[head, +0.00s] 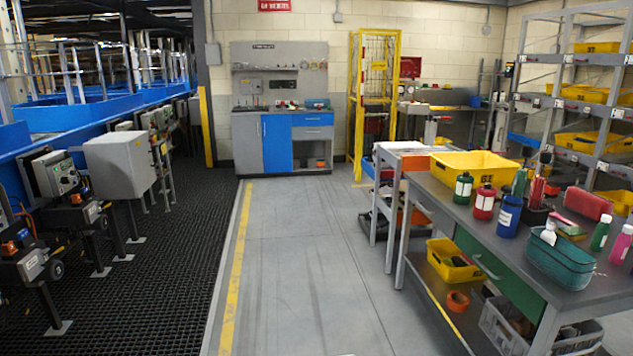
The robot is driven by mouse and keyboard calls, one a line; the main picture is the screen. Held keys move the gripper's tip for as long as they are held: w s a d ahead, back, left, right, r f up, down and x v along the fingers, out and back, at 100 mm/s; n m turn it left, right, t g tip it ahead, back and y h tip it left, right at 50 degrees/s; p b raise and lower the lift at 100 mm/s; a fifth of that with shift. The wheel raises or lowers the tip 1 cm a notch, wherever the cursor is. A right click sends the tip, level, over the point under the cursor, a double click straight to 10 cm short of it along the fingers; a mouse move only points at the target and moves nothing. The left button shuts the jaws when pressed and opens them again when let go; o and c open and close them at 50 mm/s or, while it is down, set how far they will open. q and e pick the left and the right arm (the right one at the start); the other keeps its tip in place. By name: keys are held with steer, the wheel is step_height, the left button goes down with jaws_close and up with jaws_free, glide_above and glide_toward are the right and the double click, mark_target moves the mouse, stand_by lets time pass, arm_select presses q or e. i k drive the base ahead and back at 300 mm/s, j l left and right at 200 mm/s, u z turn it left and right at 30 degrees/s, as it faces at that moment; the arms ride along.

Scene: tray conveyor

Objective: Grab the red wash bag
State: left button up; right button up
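A red wash bag (587,203) lies on the grey top of the workbench (452,207) at the right of the head view. Neither of my grippers is in view.
Several bottles, including a red one (483,203) and a blue one (509,217), stand on the bench near a yellow bin (473,163). Shelving (545,101) rises behind it. The grey floor aisle (310,265) left of the bench is clear. Conveyor equipment (119,165) lines the left side.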

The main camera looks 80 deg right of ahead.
mark_target(589, 206)
steer(key=z, duration=3.7)
